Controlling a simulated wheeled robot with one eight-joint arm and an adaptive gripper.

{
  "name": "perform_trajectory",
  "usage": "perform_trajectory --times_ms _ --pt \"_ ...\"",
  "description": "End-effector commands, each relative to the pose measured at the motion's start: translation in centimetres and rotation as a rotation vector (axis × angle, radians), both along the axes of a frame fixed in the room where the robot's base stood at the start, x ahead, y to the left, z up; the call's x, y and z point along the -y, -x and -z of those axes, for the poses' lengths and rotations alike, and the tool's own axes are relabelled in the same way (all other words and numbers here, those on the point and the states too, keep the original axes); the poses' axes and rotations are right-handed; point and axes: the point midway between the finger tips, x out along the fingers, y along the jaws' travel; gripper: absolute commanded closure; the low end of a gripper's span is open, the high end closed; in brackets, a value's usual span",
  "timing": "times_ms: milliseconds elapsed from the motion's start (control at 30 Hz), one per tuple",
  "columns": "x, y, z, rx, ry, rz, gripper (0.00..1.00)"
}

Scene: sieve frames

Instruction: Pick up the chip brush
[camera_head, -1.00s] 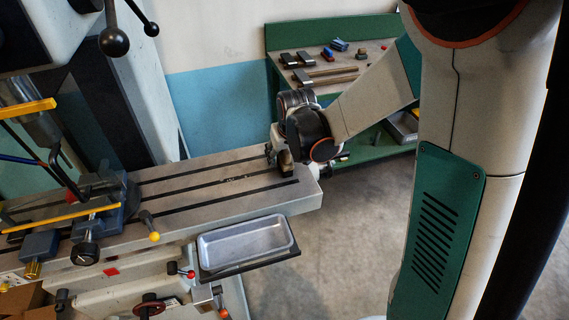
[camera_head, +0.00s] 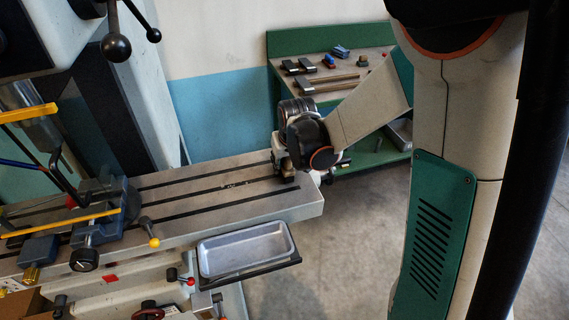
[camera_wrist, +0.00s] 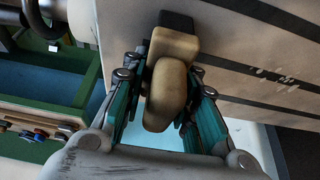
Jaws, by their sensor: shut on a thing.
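The chip brush (camera_wrist: 168,85) has a tan wooden handle and a dark end, seen in the wrist view. My gripper (camera_wrist: 165,112) is shut on the handle, with a teal-padded finger on each side. In the head view my gripper (camera_head: 287,170) is at the right end of the grey slotted machine table (camera_head: 225,200). The brush is mostly hidden there by my gripper and wrist. Whether the dark end touches the table is hard to tell.
A grey metal tray (camera_head: 205,258) sits in front of the table. A blue vise (camera_head: 125,205) and a yellow-tipped lever (camera_head: 153,241) are at the left. A green bench (camera_head: 290,42) with several tools stands behind. Small chips lie on the table.

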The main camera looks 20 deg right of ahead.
Motion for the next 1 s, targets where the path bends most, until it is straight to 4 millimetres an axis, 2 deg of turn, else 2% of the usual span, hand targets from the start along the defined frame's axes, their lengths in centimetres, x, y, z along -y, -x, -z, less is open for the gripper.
perform_trajectory --times_ms 167,267,600,700,800,1000 --pt "0.0 0.0 -2.1 0.0 0.0 0.0 0.99" --pt "0.0 0.0 -4.0 0.0 0.0 0.0 0.99" --pt "0.0 0.0 -13.3 0.0 0.0 0.0 0.99" --pt "0.0 0.0 -15.6 0.0 0.0 0.0 0.99" --pt "0.0 0.0 -17.3 0.0 0.0 0.0 0.99" --pt "0.0 0.0 -19.2 0.0 0.0 0.0 0.99"
